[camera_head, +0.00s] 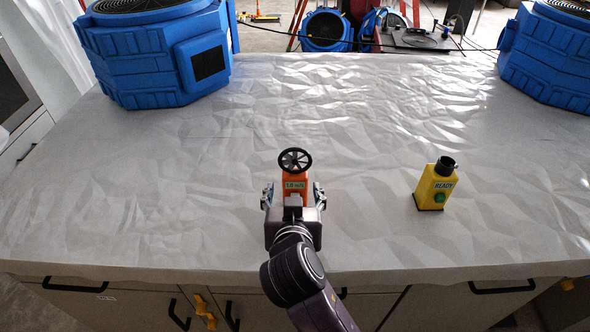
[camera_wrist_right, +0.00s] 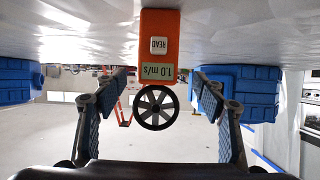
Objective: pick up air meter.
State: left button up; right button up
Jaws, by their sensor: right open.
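The air meter (camera_head: 296,183) is orange with a black fan wheel on top and a small display reading 1.0 m/s. It stands upright on the covered table in the middle of the head view, its lower part hidden by my right gripper (camera_head: 293,198). In the right wrist view, which is upside down, the air meter (camera_wrist_right: 158,60) lies between and beyond the fingers of my right gripper (camera_wrist_right: 160,98). The fingers are wide apart, with gaps on both sides of the meter. My left gripper is not in view.
A yellow device (camera_head: 436,185) marked READY stands to the right on the table. Large blue blowers stand at the back left (camera_head: 150,52) and back right (camera_head: 548,58). The crumpled sheet on the table (camera_head: 190,190) is otherwise clear. Drawers with black handles are below the front edge.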

aim_at(295, 182)
jog(key=shift+w+d+p, duration=0.15)
jog(key=shift+w+p, duration=0.65)
jog(key=shift+w, duration=0.4)
jog(key=x, duration=0.3)
jog(key=shift+f+p, duration=0.1)
jog(key=shift+p, duration=0.3)
jog(key=shift+w+f, duration=0.25)
jog(key=shift+w, duration=0.15)
jog(key=c, duration=0.8)
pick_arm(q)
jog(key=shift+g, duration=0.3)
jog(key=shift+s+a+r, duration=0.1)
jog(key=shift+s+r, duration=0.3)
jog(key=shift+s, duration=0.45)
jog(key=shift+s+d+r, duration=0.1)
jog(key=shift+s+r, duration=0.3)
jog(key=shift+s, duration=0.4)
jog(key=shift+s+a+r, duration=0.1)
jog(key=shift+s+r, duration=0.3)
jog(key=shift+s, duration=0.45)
pick_arm(e)
jog(key=c, duration=0.5)
